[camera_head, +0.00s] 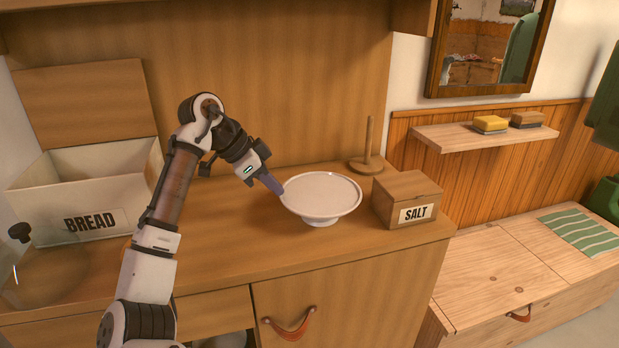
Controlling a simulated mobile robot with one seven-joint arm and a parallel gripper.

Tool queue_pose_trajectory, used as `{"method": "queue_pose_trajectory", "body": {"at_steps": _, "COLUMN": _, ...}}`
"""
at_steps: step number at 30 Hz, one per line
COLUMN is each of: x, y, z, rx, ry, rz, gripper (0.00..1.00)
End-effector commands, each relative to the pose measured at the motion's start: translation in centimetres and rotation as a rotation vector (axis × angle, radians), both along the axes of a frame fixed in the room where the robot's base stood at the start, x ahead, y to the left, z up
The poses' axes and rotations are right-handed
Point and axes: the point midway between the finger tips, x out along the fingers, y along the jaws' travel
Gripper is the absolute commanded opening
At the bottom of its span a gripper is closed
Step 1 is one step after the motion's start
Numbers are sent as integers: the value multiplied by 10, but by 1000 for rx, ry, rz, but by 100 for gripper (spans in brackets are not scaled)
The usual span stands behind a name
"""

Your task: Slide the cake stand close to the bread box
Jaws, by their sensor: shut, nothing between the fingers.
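The white cake stand (322,194) stands upright on the wooden counter, right of the middle. It has a round, shallow top and a short foot. The white bread box (88,207) marked BREAD is at the far left of the counter, its wooden lid raised behind it. A wide stretch of counter lies between the two. My gripper (275,187) is shut and empty, with its tip at the left rim of the cake stand; I cannot tell whether it touches. My arm hides part of the bread box's right side.
A wooden salt box (406,199) stands close right of the cake stand. An upright wooden holder (368,150) is behind it. A clear glass dome (45,275) with a dark knob is at the front left. The counter (235,235) left of the stand is clear.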

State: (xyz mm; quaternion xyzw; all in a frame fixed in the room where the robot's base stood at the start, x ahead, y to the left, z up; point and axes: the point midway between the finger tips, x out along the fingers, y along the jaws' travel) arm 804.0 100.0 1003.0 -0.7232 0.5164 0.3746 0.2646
Motion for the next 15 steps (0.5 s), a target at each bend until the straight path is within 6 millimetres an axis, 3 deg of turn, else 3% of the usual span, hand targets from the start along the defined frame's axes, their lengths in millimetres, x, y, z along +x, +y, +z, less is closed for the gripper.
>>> {"method": "queue_pose_trajectory", "body": {"at_steps": 15, "x": 34, "y": -98, "z": 4, "rx": 1, "ry": -4, "rz": -1, "gripper": 0}}
